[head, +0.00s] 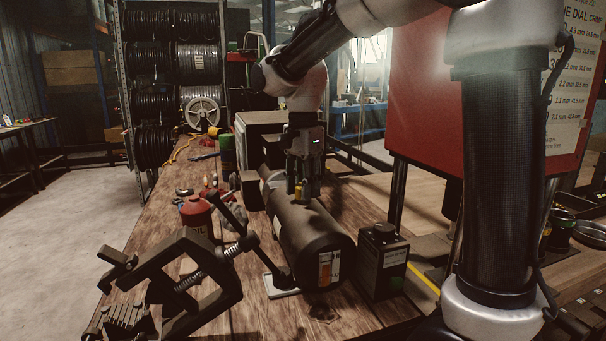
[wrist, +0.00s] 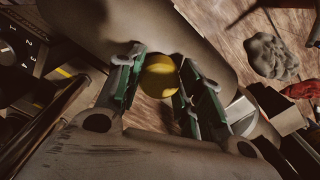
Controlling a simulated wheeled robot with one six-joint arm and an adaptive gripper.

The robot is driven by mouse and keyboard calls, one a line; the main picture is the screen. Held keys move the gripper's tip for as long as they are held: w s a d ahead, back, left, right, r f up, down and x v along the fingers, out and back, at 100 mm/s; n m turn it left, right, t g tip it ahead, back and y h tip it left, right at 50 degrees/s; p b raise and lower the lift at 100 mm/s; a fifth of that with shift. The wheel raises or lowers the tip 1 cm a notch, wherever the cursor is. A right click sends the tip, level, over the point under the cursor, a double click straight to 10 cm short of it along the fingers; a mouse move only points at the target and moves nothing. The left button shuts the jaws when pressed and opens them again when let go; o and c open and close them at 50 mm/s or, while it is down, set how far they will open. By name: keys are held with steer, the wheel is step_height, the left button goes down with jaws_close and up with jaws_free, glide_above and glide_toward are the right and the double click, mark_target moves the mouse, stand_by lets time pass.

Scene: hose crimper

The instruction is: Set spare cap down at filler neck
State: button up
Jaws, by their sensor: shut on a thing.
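My gripper (head: 301,180) points down over the top of a dark cylindrical tank (head: 318,240) lying on the wooden bench. A yellow cap (wrist: 158,76) sits between its green-padded fingers in the wrist view, and my gripper (wrist: 157,84) is shut on it. In the head view, only a small yellowish bit of the cap (head: 298,188) shows between the fingers, close above the tank's top. The tank (wrist: 100,28) fills the upper middle of the wrist view behind the cap. The filler neck cannot be made out, and I cannot tell whether the cap touches anything.
A dark clamp-like tool (head: 185,275) and a red oil bottle (head: 196,216) are on the left. A grey lump (wrist: 270,56) lies on the bench. The left strip of bench (head: 150,215) is fairly clear.

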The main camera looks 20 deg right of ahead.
steer(key=shift+f, duration=0.25)
steer(key=shift+f, duration=0.3)
steer(key=o, duration=1)
step_height(320, 180, up, 12)
steer(key=shift+s, duration=0.1)
